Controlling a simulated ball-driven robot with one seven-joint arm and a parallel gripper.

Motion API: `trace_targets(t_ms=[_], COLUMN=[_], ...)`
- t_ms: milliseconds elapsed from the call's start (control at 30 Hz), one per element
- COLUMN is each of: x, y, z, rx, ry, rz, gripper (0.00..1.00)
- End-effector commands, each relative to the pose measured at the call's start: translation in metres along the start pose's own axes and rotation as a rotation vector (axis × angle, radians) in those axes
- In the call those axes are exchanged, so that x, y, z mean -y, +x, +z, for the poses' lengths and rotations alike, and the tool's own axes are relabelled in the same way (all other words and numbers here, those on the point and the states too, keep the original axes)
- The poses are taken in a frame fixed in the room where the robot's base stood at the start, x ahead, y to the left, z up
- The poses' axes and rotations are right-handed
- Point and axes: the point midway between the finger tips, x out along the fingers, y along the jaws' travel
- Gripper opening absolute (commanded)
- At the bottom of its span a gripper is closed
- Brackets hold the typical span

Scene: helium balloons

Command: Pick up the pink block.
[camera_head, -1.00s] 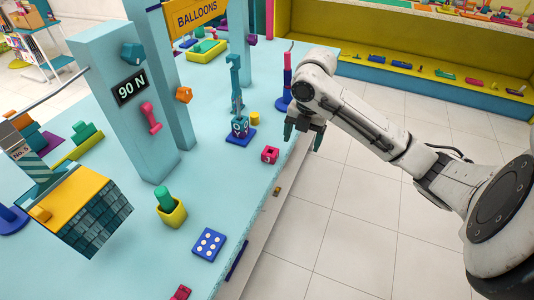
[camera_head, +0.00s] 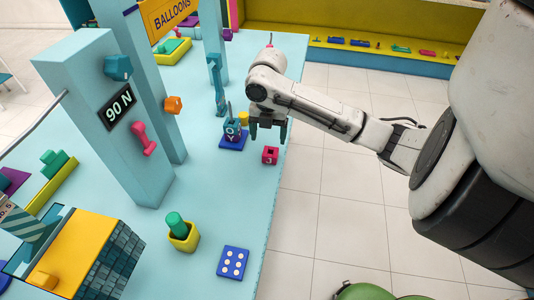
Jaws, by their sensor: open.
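The pink block (camera_head: 270,156) is a small cube with a dark top and a "3" on its front face. It sits on the light-blue table (camera_head: 207,185) near its right edge. My gripper (camera_head: 268,132) is open, with its two dark-green fingers pointing down and apart. In the picture it is just above and behind the block, with nothing seen between the fingers. The block is in full view and not held. I cannot tell the exact height of the fingertips over the table.
A blue block (camera_head: 232,131) stands on a blue base (camera_head: 233,143) left of my gripper, with a yellow cylinder (camera_head: 243,118) behind it. A yellow pot (camera_head: 184,240) and a dotted blue tile (camera_head: 233,262) lie nearer. Table around the pink block's front is clear.

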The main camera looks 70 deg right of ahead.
Motion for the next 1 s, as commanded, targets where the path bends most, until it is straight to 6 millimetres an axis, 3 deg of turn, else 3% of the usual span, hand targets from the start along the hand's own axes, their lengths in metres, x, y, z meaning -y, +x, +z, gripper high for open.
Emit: trace_targets(t_ms=[367,633,933,1000], x=[0.004,0.008,0.008,0.008], y=[0.034,0.07,0.076,0.075], z=[-0.001,-0.001,-0.001,-0.001], rx=[-0.001,0.0,0.0,0.0], ry=[0.002,0.002,0.0,0.0], rz=[-0.001,-0.001,0.001,0.001], gripper=[0.79,0.79,0.79,0.73])
